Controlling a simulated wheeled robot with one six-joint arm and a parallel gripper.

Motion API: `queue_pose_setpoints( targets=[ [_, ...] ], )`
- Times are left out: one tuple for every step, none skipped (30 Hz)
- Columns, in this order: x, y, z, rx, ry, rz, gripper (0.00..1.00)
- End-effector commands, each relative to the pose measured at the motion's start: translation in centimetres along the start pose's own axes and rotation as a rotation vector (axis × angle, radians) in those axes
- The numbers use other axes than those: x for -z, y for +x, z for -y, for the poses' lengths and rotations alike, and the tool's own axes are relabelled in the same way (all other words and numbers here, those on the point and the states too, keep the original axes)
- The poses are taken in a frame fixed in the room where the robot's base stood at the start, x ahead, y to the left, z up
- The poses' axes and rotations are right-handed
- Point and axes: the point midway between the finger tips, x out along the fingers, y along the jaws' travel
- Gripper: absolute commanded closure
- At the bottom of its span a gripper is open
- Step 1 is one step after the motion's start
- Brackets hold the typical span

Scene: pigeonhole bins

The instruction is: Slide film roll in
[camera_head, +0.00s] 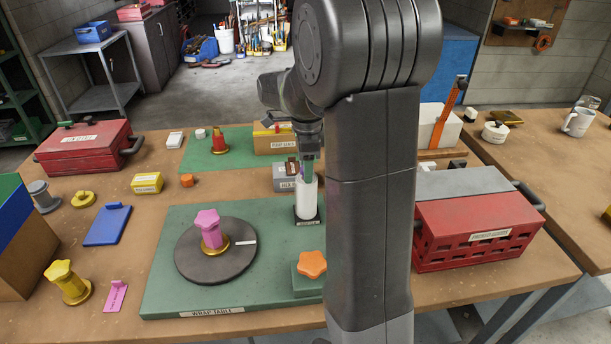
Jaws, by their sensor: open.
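A white upright cylinder (306,203), which looks like the film roll, stands on a small dark labelled base (307,221) at the back right of the green wrap table board (170,270). My gripper (308,165) points down from the arm just above the cylinder's top. It is open; its fingers are small and partly hidden, and I cannot tell whether they touch the cylinder. A green piece shows at the top of the cylinder between the fingers and it.
An orange star knob (312,264) on a green block stands in front of the cylinder. A grey labelled box (285,180) sits close behind it. Red toolboxes stand left (85,147) and right (478,235). My arm hides the board's right side.

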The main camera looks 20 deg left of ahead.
Motion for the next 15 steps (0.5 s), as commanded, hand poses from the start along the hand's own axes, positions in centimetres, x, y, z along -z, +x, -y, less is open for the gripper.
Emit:
queue_pose_setpoints(
  targets=[
    [0.0,-0.01,0.0,0.0,0.0,0.0,0.55],
    [0.0,-0.01,0.0,0.0,0.0,0.0,0.55],
    [0.0,-0.02,0.0,0.0,0.0,0.0,0.55],
    [0.0,-0.02,0.0,0.0,0.0,0.0,0.55],
    [0.0,-0.02,0.0,0.0,0.0,0.0,0.56],
    [0.0,-0.02,0.0,0.0,0.0,0.0,0.64],
    [0.0,-0.02,0.0,0.0,0.0,0.0,0.7],
    [0.0,-0.02,0.0,0.0,0.0,0.0,0.76],
    [0.0,-0.02,0.0,0.0,0.0,0.0,0.84],
    [0.0,-0.02,0.0,0.0,0.0,0.0,0.9],
    [0.0,-0.02,0.0,0.0,0.0,0.0,0.96],
    [0.0,-0.02,0.0,0.0,0.0,0.0,1.0],
    [0.0,-0.02,0.0,0.0,0.0,0.0,1.0],
    [-0.02,-0.02,0.0,0.0,0.0,0.0,1.0],
    [-0.06,-0.03,0.0,0.0,0.0,0.0,1.0]
  ],
)
